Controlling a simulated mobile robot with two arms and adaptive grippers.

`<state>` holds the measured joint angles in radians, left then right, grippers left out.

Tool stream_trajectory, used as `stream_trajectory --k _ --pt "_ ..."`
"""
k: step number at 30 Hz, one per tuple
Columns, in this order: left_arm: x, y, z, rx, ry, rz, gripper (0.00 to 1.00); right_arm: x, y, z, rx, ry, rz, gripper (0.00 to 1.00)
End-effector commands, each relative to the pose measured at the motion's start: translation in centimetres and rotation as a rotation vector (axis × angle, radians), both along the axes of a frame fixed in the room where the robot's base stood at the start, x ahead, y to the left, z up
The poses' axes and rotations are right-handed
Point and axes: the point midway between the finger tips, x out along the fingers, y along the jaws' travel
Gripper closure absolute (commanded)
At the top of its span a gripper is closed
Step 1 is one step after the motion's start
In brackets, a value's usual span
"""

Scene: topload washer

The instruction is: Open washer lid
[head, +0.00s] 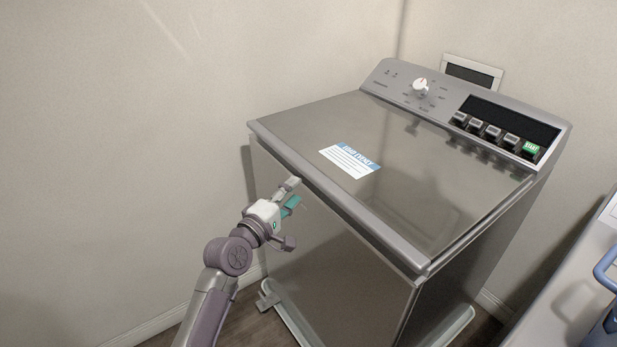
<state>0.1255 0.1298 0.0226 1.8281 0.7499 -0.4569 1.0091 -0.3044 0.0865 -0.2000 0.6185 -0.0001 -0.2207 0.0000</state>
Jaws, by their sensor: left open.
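The grey metal topload washer (340,258) stands in the corner of the room. Its flat lid (415,180) is shut and carries a white and blue label (350,161). A lighter grey strip runs along the lid's front edge. My left gripper (296,193) is open and empty, in front of the washer's front face and near the lid's front edge, left of its middle. I cannot tell whether it touches the washer. My right gripper does not show.
A control panel with a white knob (421,88), several grey buttons and a green START button (531,147) rises at the washer's back. A white unit with a blue handle (606,268) stands at the right. Walls close in behind and left.

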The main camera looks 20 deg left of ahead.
Motion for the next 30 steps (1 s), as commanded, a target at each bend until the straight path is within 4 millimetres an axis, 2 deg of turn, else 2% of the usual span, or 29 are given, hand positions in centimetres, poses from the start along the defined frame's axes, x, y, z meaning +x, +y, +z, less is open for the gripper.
stream_trajectory --k 3,9,15,23,30 --pt "2.5 -0.7 0.0 0.000 0.000 -0.001 0.53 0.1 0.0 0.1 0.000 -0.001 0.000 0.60" --pt "5.3 -1.5 -0.1 0.000 0.001 -0.001 0.53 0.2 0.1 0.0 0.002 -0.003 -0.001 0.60" --pt "6.4 -1.8 -0.1 0.001 0.001 0.000 0.53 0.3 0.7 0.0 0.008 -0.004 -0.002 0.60" --pt "6.5 -1.8 -0.1 0.002 0.000 0.000 0.53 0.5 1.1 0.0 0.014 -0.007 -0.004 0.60" --pt "6.5 -1.8 -0.1 0.002 0.001 0.000 0.93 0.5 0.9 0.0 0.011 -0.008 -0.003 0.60"
